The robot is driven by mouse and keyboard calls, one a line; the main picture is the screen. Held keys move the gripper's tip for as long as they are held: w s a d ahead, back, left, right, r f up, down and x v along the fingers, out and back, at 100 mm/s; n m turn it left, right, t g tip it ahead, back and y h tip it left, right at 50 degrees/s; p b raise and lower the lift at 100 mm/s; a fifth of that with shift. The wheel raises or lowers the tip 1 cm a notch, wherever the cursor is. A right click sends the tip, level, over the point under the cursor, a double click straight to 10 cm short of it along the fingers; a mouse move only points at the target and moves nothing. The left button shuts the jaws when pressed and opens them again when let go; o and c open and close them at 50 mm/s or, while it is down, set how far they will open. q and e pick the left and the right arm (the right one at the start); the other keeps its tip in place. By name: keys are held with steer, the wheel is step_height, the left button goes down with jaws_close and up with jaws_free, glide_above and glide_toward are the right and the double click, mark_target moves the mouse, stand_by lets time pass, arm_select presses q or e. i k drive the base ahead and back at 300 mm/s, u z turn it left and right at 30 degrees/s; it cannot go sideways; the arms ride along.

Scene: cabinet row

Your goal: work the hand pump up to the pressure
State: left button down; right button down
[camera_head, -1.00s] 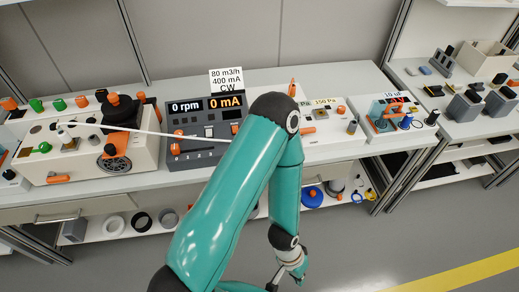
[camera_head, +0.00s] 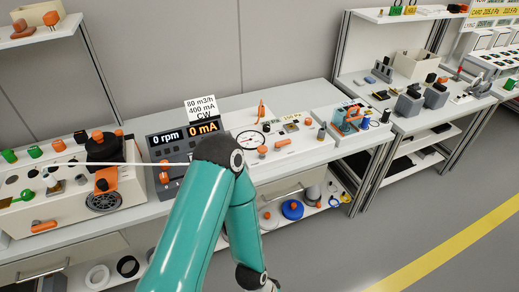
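A light panel with a round white pressure dial (camera_head: 250,141) stands on the bench right of centre. An orange upright lever (camera_head: 261,110) rises at its back and an orange knob (camera_head: 263,149) sits at its front. I cannot tell for sure which part is the hand pump's handle. A small yellowish pressure label (camera_head: 291,118) shows on it, too small to read. My teal arm rises from the bottom, left of centre, bends in front of the bench and hangs down. Its gripper is below the picture's edge. My other arm is not in view.
A dark control box (camera_head: 203,128) reads 0 rpm and 0 mA; my arm hides its lower part. A beige machine (camera_head: 70,190) with orange and green knobs stands at left. A blue disc (camera_head: 292,209) lies on the lower shelf. Grey floor (camera_head: 350,260) is free at lower right.

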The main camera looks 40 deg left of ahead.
mark_target(262, 149)
steer(key=z, duration=1.15)
steer(key=i, duration=0.15)
steer(key=u, duration=3.05)
steer(key=i, duration=1)
steer(key=z, duration=0.2)
steer(key=k, duration=0.9)
steer(key=u, duration=0.2)
steer(key=i, duration=0.5)
